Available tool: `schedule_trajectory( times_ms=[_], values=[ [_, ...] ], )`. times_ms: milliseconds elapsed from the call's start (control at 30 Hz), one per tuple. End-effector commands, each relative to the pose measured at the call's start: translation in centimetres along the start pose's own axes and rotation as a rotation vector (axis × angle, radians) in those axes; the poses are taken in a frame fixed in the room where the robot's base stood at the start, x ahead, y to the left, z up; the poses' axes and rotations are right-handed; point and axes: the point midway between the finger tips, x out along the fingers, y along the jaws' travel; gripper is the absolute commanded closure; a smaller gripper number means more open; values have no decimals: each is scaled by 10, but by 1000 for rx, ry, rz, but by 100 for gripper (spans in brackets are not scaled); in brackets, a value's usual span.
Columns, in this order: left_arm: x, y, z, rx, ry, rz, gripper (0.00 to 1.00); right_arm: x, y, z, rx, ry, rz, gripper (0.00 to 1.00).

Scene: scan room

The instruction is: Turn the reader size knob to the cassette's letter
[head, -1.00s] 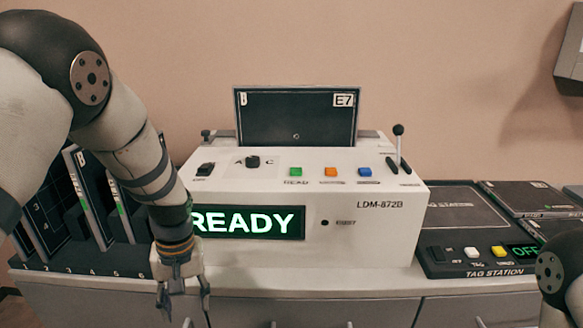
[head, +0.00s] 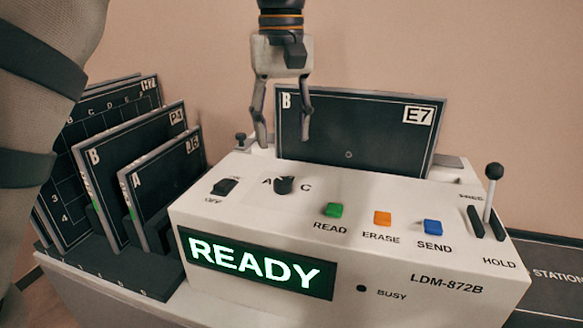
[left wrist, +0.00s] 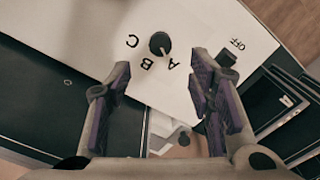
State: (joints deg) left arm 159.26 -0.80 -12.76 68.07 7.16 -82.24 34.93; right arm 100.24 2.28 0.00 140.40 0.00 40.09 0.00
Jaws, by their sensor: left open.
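The reader (head: 235,215) is a white console with a lit READY display. Its size knob (head: 284,185) is small and black, between the letters A and C; the B mark is hidden there. In the left wrist view the knob (left wrist: 160,43) shows with A, B and C around it, and a small pale mark seems to face A. The cassette (head: 350,135) stands in the reader's slot, marked B at its upper left and E7 at its upper right. My left gripper (head: 284,141) is open and empty, pointing down above the knob, apart from it. My right gripper is out of view.
A black OFF switch (head: 224,187) sits left of the knob. Green READ (head: 333,210), orange ERASE (head: 382,218) and blue SEND (head: 432,227) buttons lie to its right, then a lever (head: 492,190). Other cassettes (head: 120,165) stand in a rack (head: 105,275) at left.

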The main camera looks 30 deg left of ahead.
Motion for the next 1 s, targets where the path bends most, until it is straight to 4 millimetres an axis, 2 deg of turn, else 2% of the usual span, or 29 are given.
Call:
schedule_trajectory(
  times_ms=[200, 300, 467, 700, 767, 900, 933, 1000],
  values=[
    [54, -1, 1, 1, 0, 2, 52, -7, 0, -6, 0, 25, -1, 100],
    [73, 0, 1, 1, 0, 2, 52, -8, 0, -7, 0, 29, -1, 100],
    [87, 0, 0, 2, 2, 3, 52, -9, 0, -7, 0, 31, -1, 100],
    [89, 0, 0, 2, 2, 3, 52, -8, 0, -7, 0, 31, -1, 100],
    [89, 0, 0, 2, 2, 3, 63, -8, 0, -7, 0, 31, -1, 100],
    [89, 0, 0, 2, 2, 3, 95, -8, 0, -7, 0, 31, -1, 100],
    [89, 0, 0, 2, 2, 3, 100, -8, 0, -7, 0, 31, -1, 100],
    [89, 0, 0, 2, 2, 3, 100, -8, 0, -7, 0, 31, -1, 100]
  ],
)
